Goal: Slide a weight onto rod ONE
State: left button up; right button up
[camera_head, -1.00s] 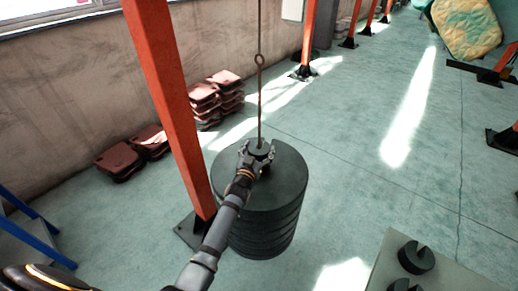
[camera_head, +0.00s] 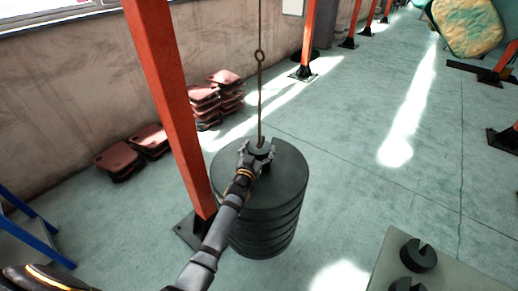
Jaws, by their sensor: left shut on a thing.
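A thin brown rod (camera_head: 260,92) with a ring in it hangs down to a stack of large black slotted discs (camera_head: 270,225). My left gripper (camera_head: 258,153) is at the foot of the rod, above the top disc. It is shut on a small dark slotted weight (camera_head: 262,147), which sits at the rod; the fingers partly hide it, and I cannot tell whether it rests on the disc below. Two more small black slotted weights (camera_head: 418,256) are on a pale table (camera_head: 385,252) at the lower right. My right gripper is not in view.
An orange post (camera_head: 170,100) with a black foot stands just left of the stack, close to my left arm. Reddish plates (camera_head: 215,98) lie in piles by the wall. A blue frame (camera_head: 38,240) is at the lower left.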

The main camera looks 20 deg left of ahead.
aim_at(256, 155)
pick_arm(q)
jog(key=o, duration=1.7)
jog(key=shift+f, duration=0.1)
jog(key=shift+s+f, duration=0.1)
jog(key=shift+f, duration=0.35)
jog(key=shift+s+r, duration=0.1)
jog(key=shift+r, duration=0.05)
jog(key=shift+s+r+p, duration=0.2)
jog(key=shift+s+p, duration=0.15)
jog(key=shift+s, duration=0.35)
jog(key=shift+s+r+p, duration=0.15)
jog(key=shift+s+p, duration=0.15)
jog(key=shift+s, duration=0.4)
jog(key=s, duration=0.2)
jog(key=s+p, duration=0.1)
jog(key=s, duration=0.2)
jog(key=s+p, duration=0.1)
jog(key=s, duration=0.2)
jog(key=shift+r, duration=0.35)
